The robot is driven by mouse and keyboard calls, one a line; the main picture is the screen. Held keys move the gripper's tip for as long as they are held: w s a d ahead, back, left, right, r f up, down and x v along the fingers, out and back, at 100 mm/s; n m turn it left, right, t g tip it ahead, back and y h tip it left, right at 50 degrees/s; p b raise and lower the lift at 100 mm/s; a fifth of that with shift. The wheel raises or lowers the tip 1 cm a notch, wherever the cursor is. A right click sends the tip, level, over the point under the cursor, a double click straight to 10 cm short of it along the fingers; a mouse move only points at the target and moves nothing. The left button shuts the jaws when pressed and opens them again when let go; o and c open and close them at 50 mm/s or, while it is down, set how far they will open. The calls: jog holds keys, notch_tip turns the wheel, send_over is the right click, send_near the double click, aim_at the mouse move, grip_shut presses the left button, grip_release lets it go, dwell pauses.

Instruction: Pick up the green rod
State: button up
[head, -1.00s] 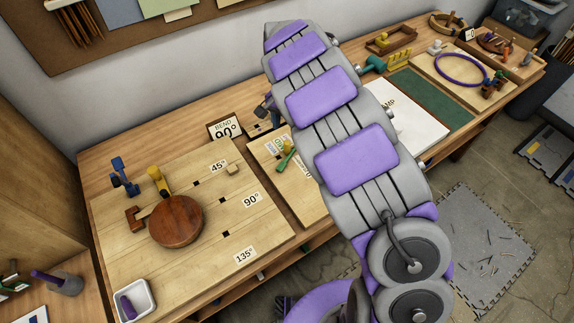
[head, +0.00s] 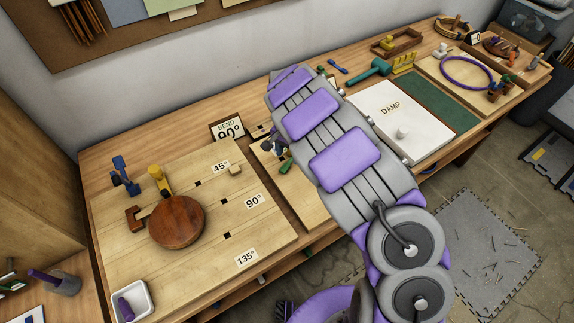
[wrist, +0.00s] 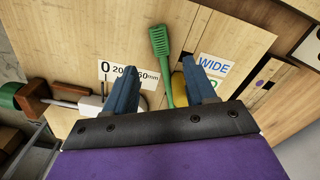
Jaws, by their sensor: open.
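A green rod-like piece (wrist: 160,45) with a ridged upper end lies on a pale wooden board in the wrist view. Its thin part runs down between the two blue fingers of my gripper (wrist: 158,65). The gripper is open, one finger on each side of the green piece, with gaps to both. I cannot tell the height between fingertips and board. The lower end of the green piece is hidden behind the gripper's palm. In the head view, a bit of green (head: 286,166) shows beside my gripper (head: 275,148), mostly covered by my arm.
A yellow piece (wrist: 178,88) lies close by the right finger. A ruler label (wrist: 120,72) and a WIDE label (wrist: 213,66) flank the green piece. The white DAMP board (head: 410,125) bears a small white knob.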

aim_at(287, 163)
jog(key=f, duration=0.4)
jog(key=shift+w+a+f+b, duration=0.1)
jog(key=shift+a+f+b, duration=0.2)
jog(key=shift+b, duration=0.1)
jog(key=shift+c, duration=0.4)
jog(key=shift+d, duration=0.1)
grip_shut()
